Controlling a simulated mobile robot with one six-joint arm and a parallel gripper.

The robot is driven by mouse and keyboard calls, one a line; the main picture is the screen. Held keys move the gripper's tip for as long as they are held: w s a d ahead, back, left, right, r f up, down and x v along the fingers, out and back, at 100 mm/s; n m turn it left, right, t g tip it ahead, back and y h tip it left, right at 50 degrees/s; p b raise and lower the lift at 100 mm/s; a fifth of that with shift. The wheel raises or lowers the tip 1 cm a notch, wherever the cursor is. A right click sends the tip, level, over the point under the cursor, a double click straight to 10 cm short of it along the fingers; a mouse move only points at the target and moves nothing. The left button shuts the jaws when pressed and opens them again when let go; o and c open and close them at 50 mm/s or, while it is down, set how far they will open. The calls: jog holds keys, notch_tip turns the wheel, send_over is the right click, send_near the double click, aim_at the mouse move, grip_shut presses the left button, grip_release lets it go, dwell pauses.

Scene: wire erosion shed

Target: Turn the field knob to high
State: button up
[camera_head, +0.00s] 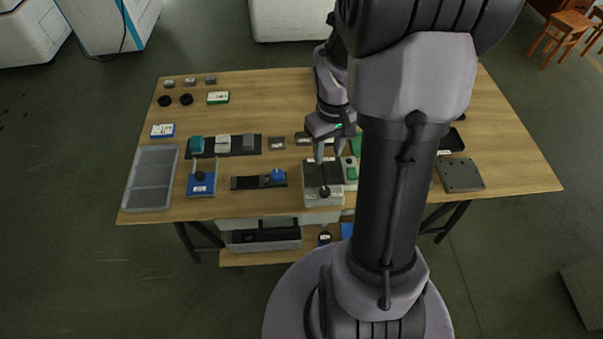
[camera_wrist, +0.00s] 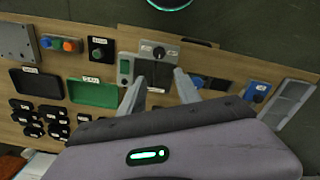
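A grey box with a dark top and a dark round knob (camera_head: 324,191) on its light front panel stands near the front edge of the table. I take this for the field knob, but its label is too small to read. In the wrist view the knob (camera_wrist: 159,51) sits on the pale panel, with a pointer mark whose setting I cannot make out. My gripper (camera_head: 329,160) hangs above the rear part of this box, apart from the knob. In the wrist view my gripper (camera_wrist: 159,75) has its two fingers spread, with nothing between them.
A pale unit with a green part (camera_head: 351,171) stands close beside the knob box. A grey tray (camera_head: 133,202) is at the far left. Bare wood (camera_head: 270,100) lies behind.

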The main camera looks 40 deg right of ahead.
aim_at(325, 190)
jog(key=f+b, duration=0.2)
jog(key=f, duration=0.3)
jog(key=f+b, duration=0.2)
jog(key=f, duration=0.4)
jog(key=f+b, duration=0.2)
jog(key=f, duration=0.4)
jog(key=shift+s+f+b, duration=0.15)
jog(key=shift+s+b, duration=0.15)
jog(key=shift+b, duration=0.1)
grip_shut()
